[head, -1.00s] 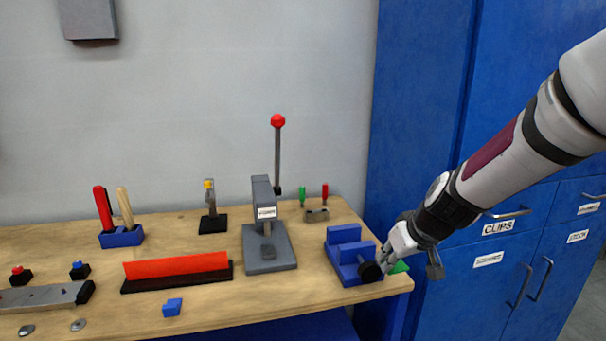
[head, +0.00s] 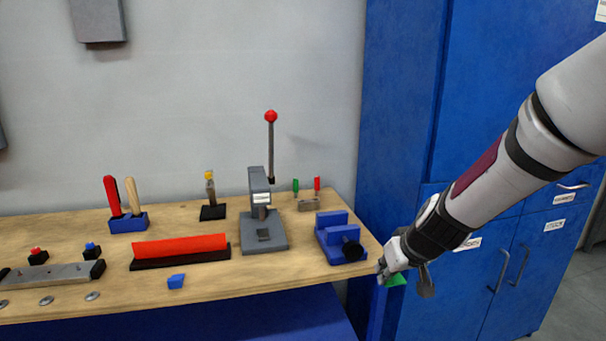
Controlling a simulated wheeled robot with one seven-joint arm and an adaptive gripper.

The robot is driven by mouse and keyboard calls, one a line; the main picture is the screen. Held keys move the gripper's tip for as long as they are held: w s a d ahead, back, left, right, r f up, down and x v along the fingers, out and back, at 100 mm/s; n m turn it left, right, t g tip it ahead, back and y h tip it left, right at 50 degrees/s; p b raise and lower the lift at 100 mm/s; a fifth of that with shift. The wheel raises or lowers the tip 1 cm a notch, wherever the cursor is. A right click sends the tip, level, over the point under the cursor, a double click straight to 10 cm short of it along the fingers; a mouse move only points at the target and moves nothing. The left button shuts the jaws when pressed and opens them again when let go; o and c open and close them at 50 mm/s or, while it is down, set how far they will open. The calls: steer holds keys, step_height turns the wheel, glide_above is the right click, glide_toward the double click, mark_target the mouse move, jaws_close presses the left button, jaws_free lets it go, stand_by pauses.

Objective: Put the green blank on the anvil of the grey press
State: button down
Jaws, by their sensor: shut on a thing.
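The green blank (head: 396,280) shows as a small green piece at the tip of my gripper (head: 386,272), just off the bench's right end. My gripper is shut on it and hides most of it. The grey press (head: 258,205) stands on the bench, left of my gripper, with a tall lever topped by a red ball. Its anvil (head: 264,236) is a small dark block on the base below the ram, and nothing is seen lying on it.
A blue vise (head: 336,238) with a black knob stands between my gripper and the press. A small holder (head: 308,205) with green and red tools is behind it. Blue cabinets (head: 400,110) stand to the right.

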steer(key=s+f+m, duration=0.1)
steer(key=s+f, duration=0.2)
steer(key=f, duration=0.3)
steer(key=s+f+m+h, duration=0.1)
steer(key=s+f, duration=0.2)
steer(key=f, duration=0.3)
steer(key=shift+s+d, duration=0.15)
steer(key=shift+s, duration=0.15)
steer(key=shift+d, duration=0.1)
